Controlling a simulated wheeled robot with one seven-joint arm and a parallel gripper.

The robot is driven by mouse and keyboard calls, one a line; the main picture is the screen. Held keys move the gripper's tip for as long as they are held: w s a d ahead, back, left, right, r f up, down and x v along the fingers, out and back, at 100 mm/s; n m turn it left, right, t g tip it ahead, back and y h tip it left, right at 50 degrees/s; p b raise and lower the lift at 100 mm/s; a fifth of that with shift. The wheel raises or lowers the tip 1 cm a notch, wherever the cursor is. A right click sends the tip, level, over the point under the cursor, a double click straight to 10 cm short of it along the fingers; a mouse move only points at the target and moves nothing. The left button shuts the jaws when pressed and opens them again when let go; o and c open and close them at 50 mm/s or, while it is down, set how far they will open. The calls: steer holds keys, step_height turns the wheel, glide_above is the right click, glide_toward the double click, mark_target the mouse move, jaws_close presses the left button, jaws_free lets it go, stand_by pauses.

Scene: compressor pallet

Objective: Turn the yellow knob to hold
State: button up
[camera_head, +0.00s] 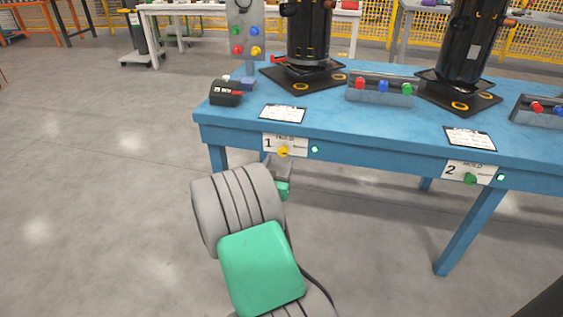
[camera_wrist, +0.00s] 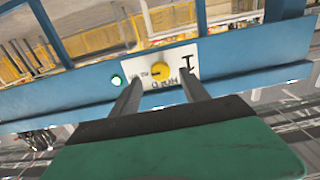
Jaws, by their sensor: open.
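The yellow knob (camera_head: 284,151) is on white panel 1 (camera_head: 270,143), fixed to the front edge of the blue table. In the wrist view, the yellow knob (camera_wrist: 160,69) appears beyond and between my two fingers, with the picture upside down. The panel carries the word HOLD and a second, smaller label that I cannot read well. Which way the knob points is too small to tell surely. My gripper (camera_wrist: 160,77) is open, its fingers on either side of the knob in the picture. It looks apart from the knob. My gripper (camera_head: 281,168) is just below the panel in the head view.
A lit green lamp (camera_head: 314,149) sits beside panel 1. Panel 2 (camera_head: 467,171) with a green knob (camera_head: 471,179) is farther right on the same blue table (camera_head: 350,148). Black compressors (camera_head: 308,35), button boxes and cards stand on top.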

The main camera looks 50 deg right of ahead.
mark_target(282, 153)
steer(key=x, duration=0.4)
steer(key=shift+w+d, duration=0.1)
steer(key=shift+d, duration=0.15)
steer(key=shift+c, duration=0.4)
jaws_close()
